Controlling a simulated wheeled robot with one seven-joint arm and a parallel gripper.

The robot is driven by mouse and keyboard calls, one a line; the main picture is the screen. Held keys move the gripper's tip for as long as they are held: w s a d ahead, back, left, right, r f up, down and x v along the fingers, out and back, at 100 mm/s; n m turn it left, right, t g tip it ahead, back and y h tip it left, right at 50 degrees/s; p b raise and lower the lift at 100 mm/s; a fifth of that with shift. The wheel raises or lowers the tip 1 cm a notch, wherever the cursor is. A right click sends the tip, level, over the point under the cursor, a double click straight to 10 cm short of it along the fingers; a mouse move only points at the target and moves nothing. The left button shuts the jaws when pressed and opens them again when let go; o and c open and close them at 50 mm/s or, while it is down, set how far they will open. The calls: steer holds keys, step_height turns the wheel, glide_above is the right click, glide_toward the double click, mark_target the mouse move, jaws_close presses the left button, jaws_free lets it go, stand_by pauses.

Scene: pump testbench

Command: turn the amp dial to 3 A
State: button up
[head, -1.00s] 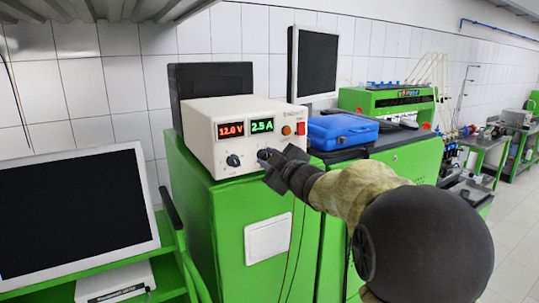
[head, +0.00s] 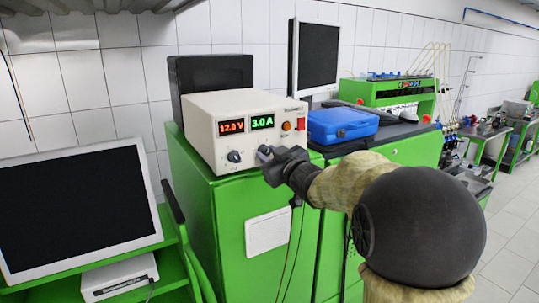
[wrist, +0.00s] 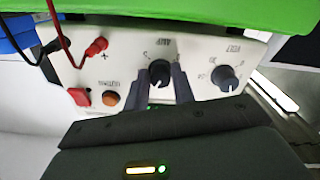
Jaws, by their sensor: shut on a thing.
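The cream power supply (head: 200,108) stands on a green cabinet, with its front panel facing me. Its red display (head: 231,127) reads 12.0 V and its green display (head: 262,121) reads 3.0 A. My gripper (head: 268,156) reaches the panel from the right and mostly hides the amp dial. In the wrist view, which shows the panel upside down, my gripper (wrist: 160,82) has one finger on each side of the black amp dial (wrist: 159,70) and is shut on it. The volt dial (wrist: 225,77) is beside it, apart from the fingers.
An orange button (wrist: 110,101), a red switch (wrist: 79,97) and a red plug (wrist: 96,45) with its cable share the panel. A blue case (head: 342,124) lies right of the supply. A monitor (head: 80,205) stands at the left.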

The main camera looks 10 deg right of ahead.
steer(key=shift+r, duration=0.1)
steer(key=o, duration=0.8)
steer(key=shift+o, duration=0.6)
steer(key=shift+w, duration=0.1)
steer(key=b+v, duration=0.5)
steer(key=v, duration=1.2)
steer(key=shift+s, duration=0.2)
